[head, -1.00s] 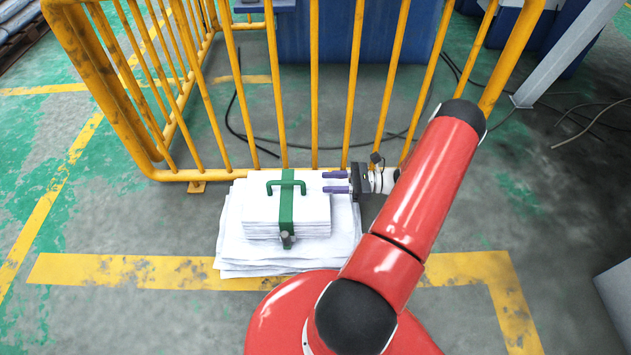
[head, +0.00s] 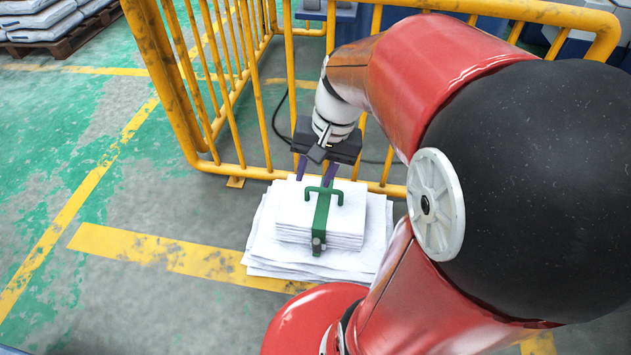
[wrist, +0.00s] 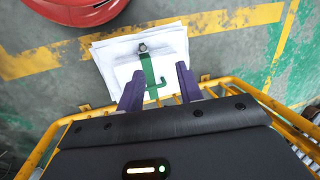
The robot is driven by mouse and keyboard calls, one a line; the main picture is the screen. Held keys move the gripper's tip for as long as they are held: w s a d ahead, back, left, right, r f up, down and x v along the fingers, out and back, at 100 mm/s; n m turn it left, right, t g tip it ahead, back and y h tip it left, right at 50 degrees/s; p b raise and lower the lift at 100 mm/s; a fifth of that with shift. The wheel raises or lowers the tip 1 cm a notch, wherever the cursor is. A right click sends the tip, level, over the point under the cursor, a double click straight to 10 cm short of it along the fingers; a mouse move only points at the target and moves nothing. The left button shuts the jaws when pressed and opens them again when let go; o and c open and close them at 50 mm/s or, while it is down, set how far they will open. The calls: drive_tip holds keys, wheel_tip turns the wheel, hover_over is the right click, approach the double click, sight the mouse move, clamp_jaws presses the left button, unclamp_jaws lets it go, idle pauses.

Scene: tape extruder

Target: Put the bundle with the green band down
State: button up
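The bundle with the green band (head: 344,215) is a stack of white sheets with a green strap and a green handle (head: 325,190) on top. It rests on a wider, uneven pile of white sheets (head: 270,250) on the floor by the yellow fence. My gripper (head: 314,180) is at the bundle's far edge, pointing down, with its purple fingers apart and nothing held. In the wrist view my gripper (wrist: 158,72) has its fingers spread to either side of the green handle (wrist: 155,88). I cannot tell how far the tips are above the bundle.
A yellow fence (head: 234,100) stands close behind the pile and runs back on the left. Yellow floor lines (head: 150,245) cross the floor. The floor to the left is clear. A pallet of sacks (head: 50,25) stands far at the upper left.

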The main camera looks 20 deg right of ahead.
drive_tip(key=s+a+r+n+t+h, duration=0.2)
drive_tip(key=s+a+r+n+t, duration=0.1)
drive_tip(key=s+r+n+t, duration=0.2)
drive_tip(key=shift+s+a+r+n+h, duration=0.2)
drive_tip(key=shift+s+r+n+h, duration=0.3)
drive_tip(key=shift+s, duration=0.7)
drive_tip(key=shift+r, duration=0.2)
